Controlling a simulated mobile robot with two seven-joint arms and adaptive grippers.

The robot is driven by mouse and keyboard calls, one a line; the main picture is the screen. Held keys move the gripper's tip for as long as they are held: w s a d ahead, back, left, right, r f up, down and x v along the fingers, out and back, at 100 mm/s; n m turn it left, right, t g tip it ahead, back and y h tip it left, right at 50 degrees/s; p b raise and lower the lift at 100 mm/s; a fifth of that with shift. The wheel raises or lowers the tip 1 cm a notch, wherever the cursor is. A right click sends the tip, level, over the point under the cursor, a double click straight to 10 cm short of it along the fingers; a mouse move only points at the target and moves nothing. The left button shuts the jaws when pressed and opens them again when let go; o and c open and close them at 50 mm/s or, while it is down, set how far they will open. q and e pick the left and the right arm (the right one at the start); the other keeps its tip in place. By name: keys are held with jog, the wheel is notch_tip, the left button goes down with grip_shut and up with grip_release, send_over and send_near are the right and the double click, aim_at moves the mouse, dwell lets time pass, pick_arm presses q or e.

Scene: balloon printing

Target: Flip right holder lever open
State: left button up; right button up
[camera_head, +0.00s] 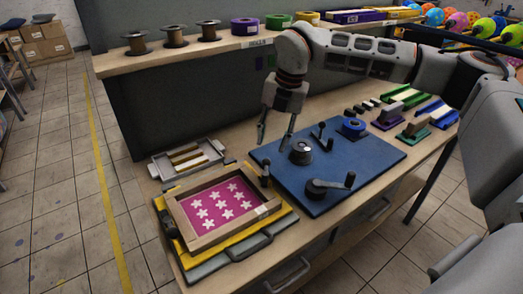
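My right gripper (276,141) hangs from the arm that comes in from the right. Its fingers point down and are spread, with nothing between them, near the back left edge of the blue board. A dark upright lever (265,175) stands at the right back corner of the wooden printing frame (188,238), below and left of the gripper. A dark clamp-like part (168,224) sits at the frame's left side. The frame holds a pink sheet with white stars (216,205). Which part is the right holder, and its lever's state, I cannot tell. My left gripper is out of view.
A grey tray (161,167) lies behind the frame. Spools (174,37) line the shelf.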

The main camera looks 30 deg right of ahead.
aim_at(267, 159)
jog(key=shift+w+a+f, duration=0.1)
jog(key=shift+a+f, duration=0.05)
jog(key=shift+f, duration=1.05)
jog(key=shift+w+a+f, duration=0.1)
jog(key=shift+a+f, duration=0.1)
jog(key=shift+f, duration=0.95)
jog(key=shift+w+a+f, duration=0.1)
jog(key=shift+a+f, duration=0.05)
jog(key=shift+f, duration=1.05)
grip_shut()
